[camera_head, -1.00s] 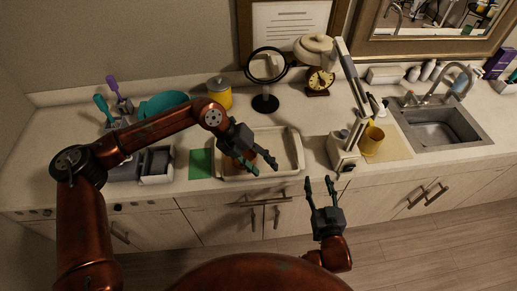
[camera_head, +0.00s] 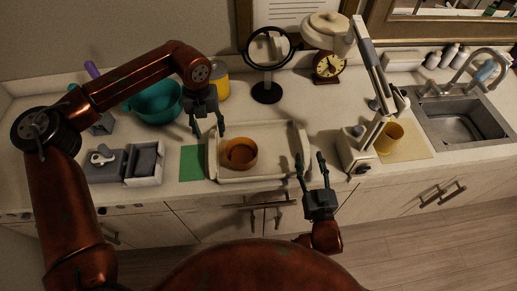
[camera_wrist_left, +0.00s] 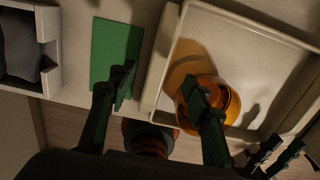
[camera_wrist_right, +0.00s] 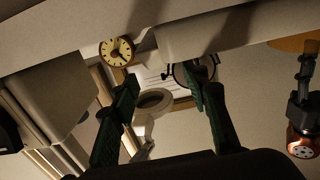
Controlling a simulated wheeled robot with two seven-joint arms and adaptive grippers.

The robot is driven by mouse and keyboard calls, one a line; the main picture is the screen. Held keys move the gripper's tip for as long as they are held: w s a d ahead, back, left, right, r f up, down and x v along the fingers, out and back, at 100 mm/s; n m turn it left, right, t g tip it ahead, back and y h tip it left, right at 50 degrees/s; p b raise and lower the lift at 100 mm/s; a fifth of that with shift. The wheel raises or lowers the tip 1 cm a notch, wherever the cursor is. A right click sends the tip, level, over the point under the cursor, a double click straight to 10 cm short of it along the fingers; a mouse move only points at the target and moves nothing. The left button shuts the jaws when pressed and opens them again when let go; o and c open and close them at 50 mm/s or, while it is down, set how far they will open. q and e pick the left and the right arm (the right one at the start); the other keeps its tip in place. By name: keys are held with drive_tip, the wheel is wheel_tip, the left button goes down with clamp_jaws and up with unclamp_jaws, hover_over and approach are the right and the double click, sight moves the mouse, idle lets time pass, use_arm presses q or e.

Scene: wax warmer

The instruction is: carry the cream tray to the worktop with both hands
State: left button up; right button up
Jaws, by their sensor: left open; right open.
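The cream tray (camera_head: 280,150) lies on the counter near its front edge, with an amber bowl (camera_head: 239,153) inside at its left. My left gripper (camera_head: 207,132) is open above the tray's left side. In the left wrist view, the left wall of the tray (camera_wrist_left: 270,40) shows between the open fingers (camera_wrist_left: 160,78), and the right finger partly covers the amber bowl (camera_wrist_left: 221,100). My right gripper (camera_head: 309,164) is open at the tray's front right corner. In the right wrist view, its fingers (camera_wrist_right: 162,78) are apart with nothing held between them; contact with the tray cannot be told.
A green mat (camera_head: 193,163) and a grey-lined box (camera_head: 145,163) lie left of the tray. A white lamp-like device (camera_head: 353,152) stands close at its right, beside a yellow cup (camera_head: 389,138). A round mirror (camera_head: 268,50) and a clock (camera_head: 328,67) stand behind.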

sight(213, 140)
use_arm(q)
drive_tip(key=f, duration=0.8)
drive_tip(key=shift+w, duration=0.35)
use_arm(e)
drive_tip(key=w, duration=0.5)
drive_tip(key=w+a, duration=0.1)
drive_tip(key=w, duration=0.2)
drive_tip(key=shift+f, duration=0.2)
use_arm(q)
drive_tip(key=shift+s+r, duration=0.1)
use_arm(e)
drive_tip(key=shift+s, duration=0.15)
use_arm(q)
drive_tip(key=shift+c, duration=1.1)
use_arm(e)
drive_tip(key=shift+c, duration=1.1)
use_arm(q)
clamp_jaws()
use_arm(e)
clamp_jaws()
drive_tip(key=shift+r, duration=0.1)
